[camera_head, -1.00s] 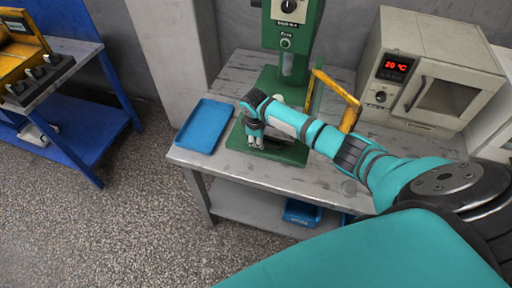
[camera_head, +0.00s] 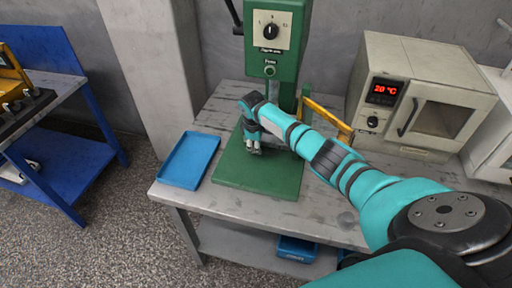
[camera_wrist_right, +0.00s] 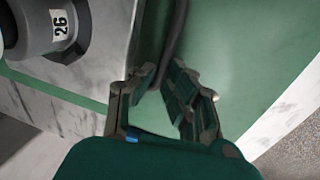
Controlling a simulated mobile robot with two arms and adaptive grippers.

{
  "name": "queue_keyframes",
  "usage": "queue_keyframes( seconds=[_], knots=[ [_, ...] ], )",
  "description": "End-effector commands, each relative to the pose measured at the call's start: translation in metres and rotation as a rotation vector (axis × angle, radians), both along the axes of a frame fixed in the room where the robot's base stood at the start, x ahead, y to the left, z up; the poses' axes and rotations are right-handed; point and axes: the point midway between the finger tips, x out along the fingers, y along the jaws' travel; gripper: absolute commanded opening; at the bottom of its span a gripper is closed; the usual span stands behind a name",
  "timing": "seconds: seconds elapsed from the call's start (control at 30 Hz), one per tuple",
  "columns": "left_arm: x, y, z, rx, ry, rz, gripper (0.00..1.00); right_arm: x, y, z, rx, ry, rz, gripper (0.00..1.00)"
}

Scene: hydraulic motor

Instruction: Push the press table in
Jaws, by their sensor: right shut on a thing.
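The green press (camera_head: 275,40) stands on the workbench, with its flat green base (camera_head: 265,180) bare at the front. My right gripper (camera_head: 254,148) reaches over the base from the right, close under the press head. In the right wrist view, its fingers (camera_wrist_right: 162,88) are closed around a thin dark bar, which looks like the press table's handle (camera_wrist_right: 176,35). The press table itself is mostly hidden behind my arm in the head view. My left gripper is out of view.
A blue tray (camera_head: 188,160) lies left of the base. A yellow bar frame (camera_head: 328,115) stands right of the press, close to my arm. An oven (camera_head: 420,95) showing 20 °C is at the right. A blue bench (camera_head: 70,165) is far left.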

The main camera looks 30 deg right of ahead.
Motion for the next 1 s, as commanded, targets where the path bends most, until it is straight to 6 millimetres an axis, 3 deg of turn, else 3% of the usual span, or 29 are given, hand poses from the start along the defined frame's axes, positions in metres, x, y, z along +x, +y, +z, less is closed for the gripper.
queue_keyframes(
  seconds=[0.17,0.2,0.37,0.77,1.0],
  knots=[
    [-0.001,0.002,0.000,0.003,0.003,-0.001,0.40,0.003,-0.004,0.004,-0.009,-0.013,0.000,0.00],
    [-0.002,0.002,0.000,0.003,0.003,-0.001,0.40,0.003,-0.004,0.004,-0.009,-0.013,0.000,0.16],
    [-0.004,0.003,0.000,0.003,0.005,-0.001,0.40,0.003,-0.003,0.004,-0.007,-0.010,-0.001,0.34],
    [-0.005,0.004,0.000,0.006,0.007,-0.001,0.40,0.001,-0.002,0.007,-0.005,-0.007,-0.001,0.34],
    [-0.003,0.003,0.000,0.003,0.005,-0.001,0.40,-0.003,0.004,0.048,-0.006,-0.011,0.002,0.34]
  ],
)
